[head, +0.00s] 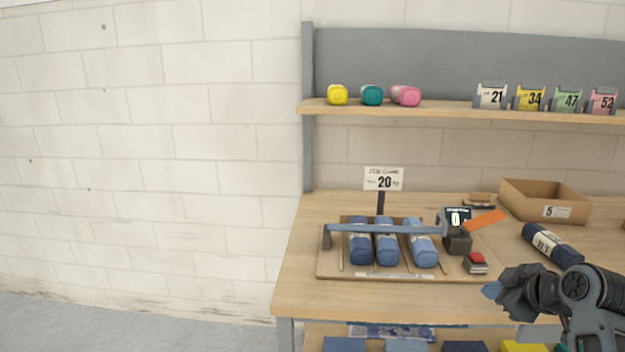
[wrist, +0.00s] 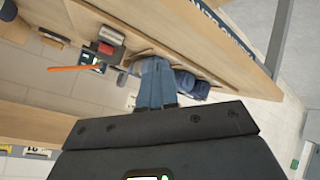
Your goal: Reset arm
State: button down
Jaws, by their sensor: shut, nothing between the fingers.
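My gripper (head: 493,290) is at the lower right of the head view, in front of the table's right part. Its blue fingertips point left. In the wrist view the blue fingers (wrist: 156,82) are together with nothing between them. The gripper is apart from the board (head: 340,270) on the table, which holds several blue rolls (head: 386,248) under a grey-blue bar (head: 385,229).
The wooden table (head: 300,288) carries a display with an orange strip (head: 483,221), a red-topped block (head: 475,263), a dark roll (head: 552,244) and a cardboard box (head: 543,203). The shelf (head: 440,108) holds coloured rolls and numbered tags. Open floor lies left.

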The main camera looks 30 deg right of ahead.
jog(key=s+a+f+m+t, duration=0.1)
jog(key=s+a+f, duration=0.2)
jog(key=a, duration=0.5)
jog(key=s+a+f+m, duration=0.2)
jog(key=s+a+f, duration=0.1)
jog(key=a, duration=0.5)
jog(key=s+a+f+m+t, duration=0.1)
jog(key=s+a+f, duration=0.2)
jog(key=a, duration=0.5)
jog(key=s+a+r+t+y, duration=0.1)
jog(key=s+a+r, duration=0.2)
jog(key=s, duration=0.4)
jog(key=s+a+r+t+y, duration=0.1)
jog(key=s+a+r, duration=0.3)
jog(key=s, duration=0.3)
jog(key=s+a+r+t+y, duration=0.1)
jog(key=s+a+r, duration=0.2)
jog(key=s, duration=0.4)
jog(key=shift+a+r, duration=0.3)
jog(key=shift+a, duration=0.1)
jog(key=c, duration=1.8)
grip_release()
jog(key=shift+w, duration=0.1)
